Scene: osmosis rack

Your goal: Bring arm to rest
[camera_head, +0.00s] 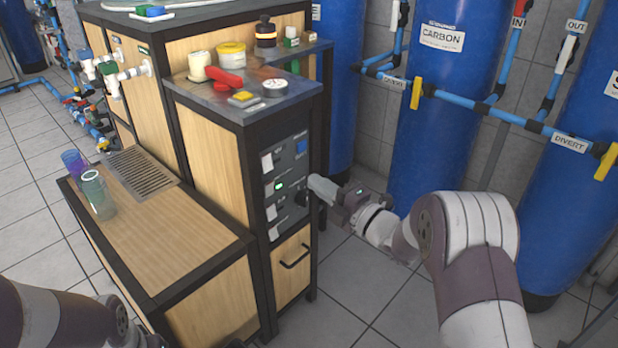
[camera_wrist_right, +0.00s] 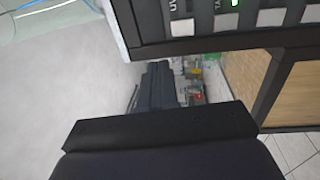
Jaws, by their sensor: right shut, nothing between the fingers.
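My right arm comes in from the right in the camera_head view, and its gripper (camera_head: 308,197) is at the right edge of the dark control panel (camera_head: 290,170). Whether its fingertips touch the panel I cannot tell. The gripper is shut and empty; its dark fingers (camera_wrist_right: 157,85) show in the camera_wrist_right view, with the panel's white switches (camera_wrist_right: 228,24) above them. The panel has a lit green indicator (camera_head: 280,186) and a small blue display. Part of my left arm shows at the bottom left of the camera_head view; its gripper is out of view.
A wooden cabinet (camera_head: 212,152) with a dark top holds jars and small items. A lower bench (camera_head: 165,240) carries a drain grille and two cups (camera_head: 97,190). Blue tanks (camera_head: 440,110) with pipes stand behind my right arm. Tiled floor (camera_head: 375,300) is free below it.

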